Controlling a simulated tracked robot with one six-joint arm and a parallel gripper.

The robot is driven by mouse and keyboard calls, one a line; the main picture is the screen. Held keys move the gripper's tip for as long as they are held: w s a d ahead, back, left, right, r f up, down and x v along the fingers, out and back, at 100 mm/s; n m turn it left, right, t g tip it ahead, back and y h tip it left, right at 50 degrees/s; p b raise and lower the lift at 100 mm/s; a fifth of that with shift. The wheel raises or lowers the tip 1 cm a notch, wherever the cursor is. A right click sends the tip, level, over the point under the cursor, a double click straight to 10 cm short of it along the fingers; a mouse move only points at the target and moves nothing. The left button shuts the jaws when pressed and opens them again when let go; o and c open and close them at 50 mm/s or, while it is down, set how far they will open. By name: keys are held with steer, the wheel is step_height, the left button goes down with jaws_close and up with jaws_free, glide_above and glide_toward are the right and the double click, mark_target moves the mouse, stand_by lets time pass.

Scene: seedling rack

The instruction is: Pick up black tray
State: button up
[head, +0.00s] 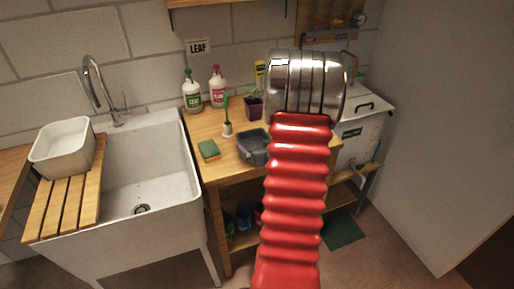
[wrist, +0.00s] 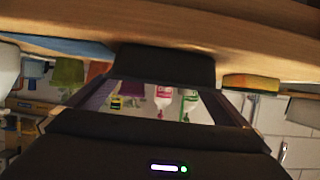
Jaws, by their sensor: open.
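The black tray (head: 252,150) looks dark grey with a raised rim. It sits on the wooden bench in the head view, just left of my red arm, which may cover part of its right side. My gripper is hidden in the head view, behind the arm's metal rings. In the wrist view, dark parts of my gripper (wrist: 160,100) fill the lower middle. It is open, with bottles showing through the gap. That view looks upside down, and I cannot make out the tray clearly in it.
A green and yellow sponge (head: 208,150) lies left of the tray. A brush (head: 227,128), a potted plant (head: 254,106) and two bottles (head: 192,92) stand behind. The sink (head: 150,175) with a white tub (head: 64,148) is left; a white cabinet (head: 362,135) is right.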

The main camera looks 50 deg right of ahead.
steer(key=shift+x, duration=0.9)
steer(key=c, duration=0.8)
